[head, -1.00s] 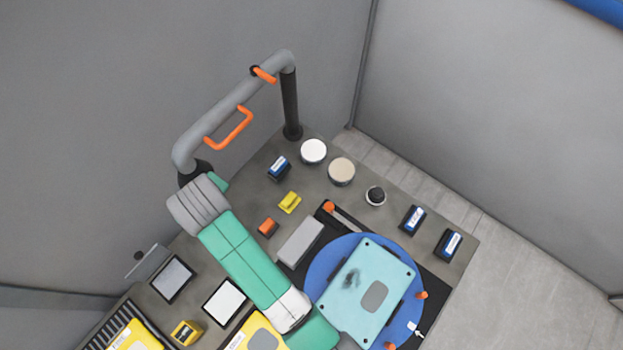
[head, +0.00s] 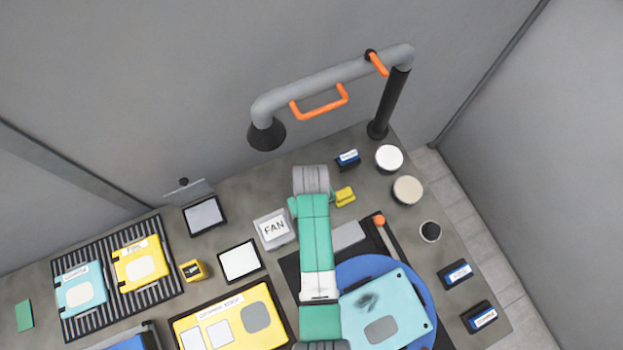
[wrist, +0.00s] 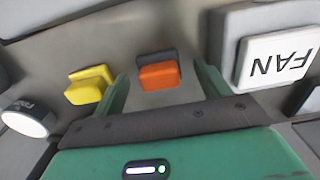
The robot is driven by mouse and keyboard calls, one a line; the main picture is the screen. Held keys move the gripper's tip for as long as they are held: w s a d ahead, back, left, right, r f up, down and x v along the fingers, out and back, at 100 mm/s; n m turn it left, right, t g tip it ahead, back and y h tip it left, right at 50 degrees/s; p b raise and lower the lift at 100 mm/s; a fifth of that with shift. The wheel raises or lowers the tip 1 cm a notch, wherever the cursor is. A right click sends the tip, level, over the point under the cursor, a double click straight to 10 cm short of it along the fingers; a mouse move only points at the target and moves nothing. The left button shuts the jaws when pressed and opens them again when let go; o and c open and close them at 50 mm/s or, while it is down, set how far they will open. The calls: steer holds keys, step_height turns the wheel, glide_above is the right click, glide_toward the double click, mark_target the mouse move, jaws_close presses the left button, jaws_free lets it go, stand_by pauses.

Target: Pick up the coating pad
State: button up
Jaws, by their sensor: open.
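Two small pads lie on the grey bench: an orange pad with a dark grey back (wrist: 159,76) and a yellow pad (wrist: 88,86). No readable label shows which is the coating pad. My gripper (wrist: 162,82) is open and empty in the wrist view. The orange pad appears between its two green fingers, with the left finger close to the yellow pad; I cannot tell the height gap. In the head view the yellow pad (head: 345,196) is just right of my arm.
A FAN box (head: 274,229) stands left of my arm, close to the right finger in the wrist view. A blue turntable (head: 368,267) with a light blue plate (head: 390,306) is at the front right. A grey pipe with orange handles (head: 335,83) rises at the back.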

steer(key=shift+f, duration=0.5)
steer(key=c, duration=1.1)
step_height(320, 180, up, 10)
steer(key=shift+w+r+p, duration=0.1)
steer(key=shift+p, duration=0.45)
steer(key=shift+c, duration=0.2)
steer(key=o, duration=0.3)
steer(key=shift+c, duration=0.6)
